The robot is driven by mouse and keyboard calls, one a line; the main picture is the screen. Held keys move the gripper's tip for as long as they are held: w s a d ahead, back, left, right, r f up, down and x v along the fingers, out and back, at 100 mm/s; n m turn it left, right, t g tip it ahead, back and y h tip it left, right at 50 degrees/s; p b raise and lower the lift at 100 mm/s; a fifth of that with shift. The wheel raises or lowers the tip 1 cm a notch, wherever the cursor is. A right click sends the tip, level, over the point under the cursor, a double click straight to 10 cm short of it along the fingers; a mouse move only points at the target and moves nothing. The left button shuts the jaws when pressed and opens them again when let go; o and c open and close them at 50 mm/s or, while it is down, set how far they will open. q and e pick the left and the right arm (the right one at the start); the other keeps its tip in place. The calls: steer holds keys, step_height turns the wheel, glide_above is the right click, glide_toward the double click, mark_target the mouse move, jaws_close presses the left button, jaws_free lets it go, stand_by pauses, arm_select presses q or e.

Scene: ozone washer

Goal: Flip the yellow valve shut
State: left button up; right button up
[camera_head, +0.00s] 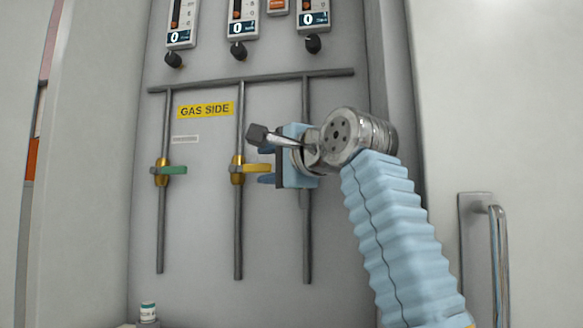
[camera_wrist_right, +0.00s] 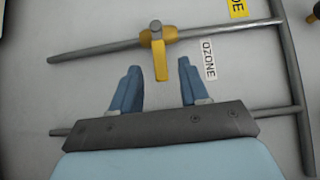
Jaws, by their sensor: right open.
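The yellow valve (camera_head: 237,169) sits on the middle vertical pipe of the grey panel. Its yellow handle (camera_head: 256,169) points right, across the pipe. My right gripper (camera_head: 268,165) is at the handle's right end, with its blue fingers above and below it. In the right wrist view the valve handle (camera_wrist_right: 160,60) reaches down from the pipe, its end between the tips of my right gripper (camera_wrist_right: 157,72). The fingers are apart, with visible gaps on both sides of the handle. My left gripper is not in view.
A valve with a green handle (camera_head: 174,170) is on the left pipe. The right pipe (camera_head: 306,235) runs behind my right gripper. Gauges with black knobs (camera_head: 238,51) are above the top horizontal pipe (camera_head: 270,78). A metal door handle (camera_head: 498,260) is at right.

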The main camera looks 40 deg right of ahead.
steer(key=s+b, duration=0.1)
steer(key=s, duration=0.8)
steer(key=shift+s+a, duration=0.15)
steer(key=shift+a, duration=0.2)
